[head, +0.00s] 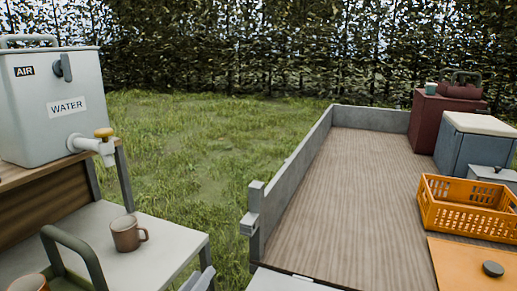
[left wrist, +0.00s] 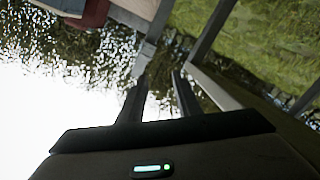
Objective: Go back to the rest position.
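My left gripper (head: 199,280) only just shows at the bottom edge of the head view, in front of the white table. In the left wrist view its two dark fingers (left wrist: 160,95) stand apart with nothing between them, so it is open and empty. It points up and away, with hedge, sky and grass behind the fingers. My right gripper is not in the head view.
A white side table (head: 165,250) holds a brown mug (head: 128,233) beside a grey water dispenser (head: 50,105). The trailer bed (head: 350,200) is mostly clear. At right are an orange crate (head: 468,208), a blue cooler (head: 476,145) and a dark red box (head: 440,120).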

